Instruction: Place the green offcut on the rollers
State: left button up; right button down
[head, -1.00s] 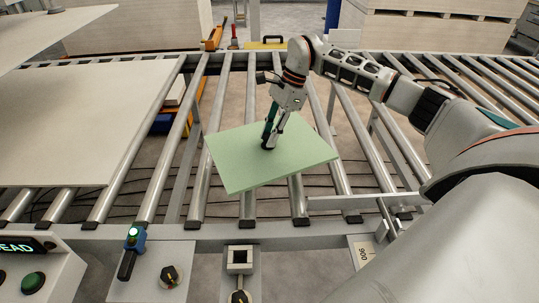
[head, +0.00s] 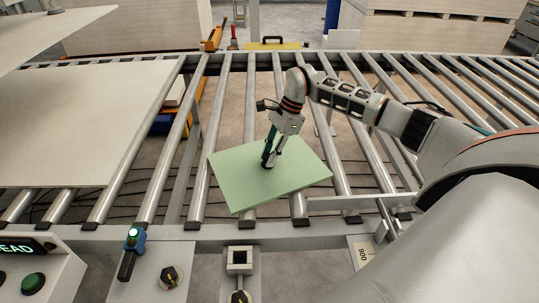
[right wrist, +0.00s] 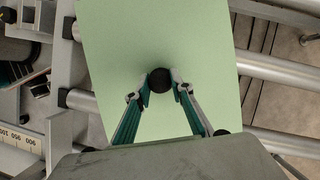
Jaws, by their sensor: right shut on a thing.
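The green offcut (head: 300,177) is a flat pale-green rectangular board over the middle rollers (head: 205,150) of the conveyor. It lies roughly flat, turned at an angle to the rollers. Whether it touches them I cannot tell. My right gripper (head: 268,161) comes down onto it from above. In the right wrist view, the right gripper (right wrist: 160,84) has its two fingers closed on a round black knob (right wrist: 159,79) on the face of the green offcut (right wrist: 120,45). My left gripper is not in view.
A large beige panel (head: 80,125) lies on the rollers at the left. A control box (head: 35,265) and a blue handheld device (head: 134,240) stand at the front edge. The rollers on the right are bare beneath my right arm. A yellow piece (head: 273,44) lies behind the conveyor.

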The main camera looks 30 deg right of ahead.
jog(key=c, duration=1.8)
grip_release()
jog(key=shift+f, duration=0.1)
jog(key=shift+o, duration=0.2)
jog(key=v, duration=1.2)
jog(key=shift+s, duration=0.1)
